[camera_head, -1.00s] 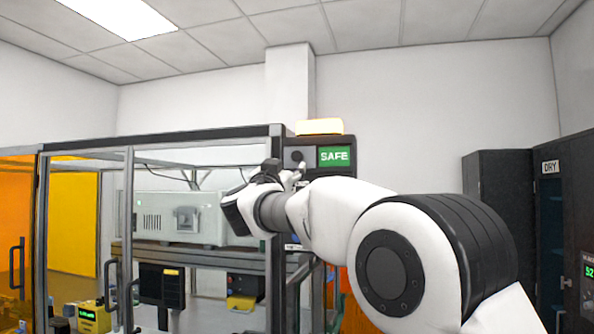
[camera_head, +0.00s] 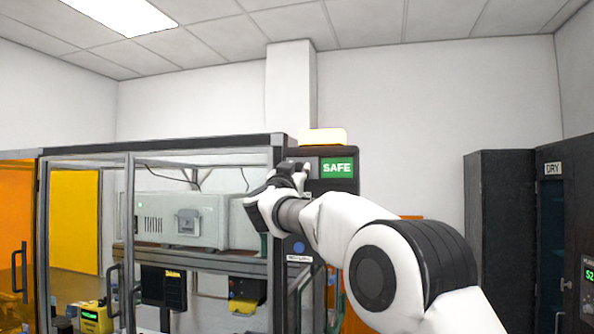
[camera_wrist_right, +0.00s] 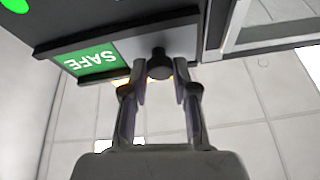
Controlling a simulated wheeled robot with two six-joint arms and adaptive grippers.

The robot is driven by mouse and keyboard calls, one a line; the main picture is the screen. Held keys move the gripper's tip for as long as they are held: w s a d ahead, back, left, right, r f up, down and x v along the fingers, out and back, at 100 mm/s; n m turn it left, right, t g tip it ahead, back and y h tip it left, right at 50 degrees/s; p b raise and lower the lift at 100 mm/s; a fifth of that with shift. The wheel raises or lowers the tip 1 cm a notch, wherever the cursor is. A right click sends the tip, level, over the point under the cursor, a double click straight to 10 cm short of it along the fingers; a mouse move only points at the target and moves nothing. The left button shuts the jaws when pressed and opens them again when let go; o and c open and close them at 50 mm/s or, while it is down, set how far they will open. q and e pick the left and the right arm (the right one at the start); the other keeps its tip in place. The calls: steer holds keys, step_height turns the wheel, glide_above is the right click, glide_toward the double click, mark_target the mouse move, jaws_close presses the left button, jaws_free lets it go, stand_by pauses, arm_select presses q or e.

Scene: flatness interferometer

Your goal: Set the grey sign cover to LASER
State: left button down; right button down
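The sign is a dark box with a green SAFE panel (camera_head: 337,168) showing at its right. The grey sign cover (camera_head: 313,166) sits over the left part, mostly behind my right gripper. In the right wrist view the cover (camera_wrist_right: 187,42) carries a round black knob (camera_wrist_right: 160,64), beside the green SAFE panel (camera_wrist_right: 97,60). My right gripper (camera_head: 294,172) is up at the cover. In the wrist view its two fingers (camera_wrist_right: 160,88) are open, one on each side of the knob, with small gaps visible. The LASER lettering is not visible. My left gripper is not in view.
A pale amber lamp (camera_head: 322,137) sits on top of the sign box. A framed enclosure (camera_head: 160,150) with clear panels stands at the left, its frame corner close to my gripper. A dark DRY cabinet (camera_head: 513,220) stands at the right, with bare wall between.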

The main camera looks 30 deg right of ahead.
steer(key=s+d+b, duration=0.3)
steer(key=shift+s+d+f, duration=0.1)
steer(key=shift+s+f, duration=0.2)
steer(key=shift+s, duration=0.05)
steer(key=s+d, duration=0.1)
steer(key=s+d+b, duration=0.1)
steer(key=s, duration=0.1)
steer(key=shift+d+r, duration=0.2)
steer(key=shift+s+d, duration=0.15)
steer(key=shift+d, duration=0.1)
steer(key=shift+w+a, duration=0.2)
steer(key=shift+a, duration=0.05)
steer(key=shift+d, duration=0.1)
steer(key=c, duration=1)
jaws_free()
steer(key=shift+s, duration=0.1)
steer(key=shift+c, duration=0.2)
steer(key=shift+o, duration=0.7)
steer(key=shift+s+d, duration=0.1)
steer(key=shift+d, duration=0.2)
steer(key=shift+a, duration=0.1)
